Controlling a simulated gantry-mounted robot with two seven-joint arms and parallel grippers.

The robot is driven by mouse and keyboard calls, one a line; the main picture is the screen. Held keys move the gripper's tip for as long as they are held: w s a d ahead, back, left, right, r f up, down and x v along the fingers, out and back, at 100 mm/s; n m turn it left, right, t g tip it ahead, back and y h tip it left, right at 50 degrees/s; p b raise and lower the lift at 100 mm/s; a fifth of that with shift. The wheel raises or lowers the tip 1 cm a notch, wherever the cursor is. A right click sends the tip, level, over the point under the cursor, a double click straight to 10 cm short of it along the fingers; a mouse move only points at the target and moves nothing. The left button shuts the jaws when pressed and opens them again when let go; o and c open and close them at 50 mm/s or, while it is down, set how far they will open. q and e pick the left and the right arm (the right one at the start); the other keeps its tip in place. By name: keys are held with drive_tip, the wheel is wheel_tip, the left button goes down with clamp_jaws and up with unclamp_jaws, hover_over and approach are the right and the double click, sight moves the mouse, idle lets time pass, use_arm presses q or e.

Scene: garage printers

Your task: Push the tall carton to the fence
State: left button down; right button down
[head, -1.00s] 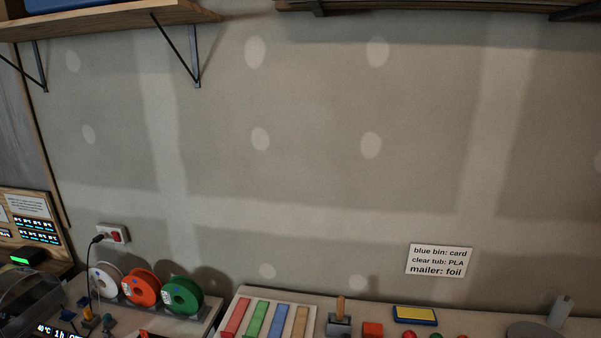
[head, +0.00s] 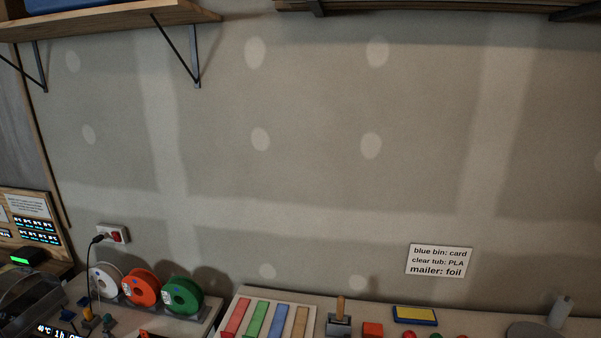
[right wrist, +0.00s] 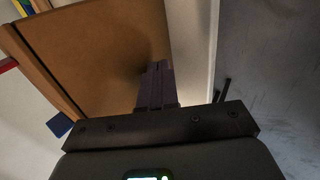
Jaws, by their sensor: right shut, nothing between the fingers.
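The tall carton, a brown cardboard box (right wrist: 95,45), fills the upper left and middle of the right wrist view. My right gripper (right wrist: 157,68) is shut and empty, with its dark fingers in front of or against the carton's right part. I cannot tell whether they touch it. The head view shows neither the carton nor a gripper. I cannot make out the fence in either view. My left gripper is out of view.
In the right wrist view, a pale surface (right wrist: 25,115) lies left of the carton, with a blue piece (right wrist: 60,125) near its lower edge. In the head view, filament spools (head: 145,287) and a tray of coloured strips (head: 266,322) stand along the wall.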

drive_tip(key=s+p, duration=0.1)
drive_tip(key=s+r+p, duration=0.2)
drive_tip(key=s, duration=0.1)
drive_tip(key=shift+a, duration=0.35)
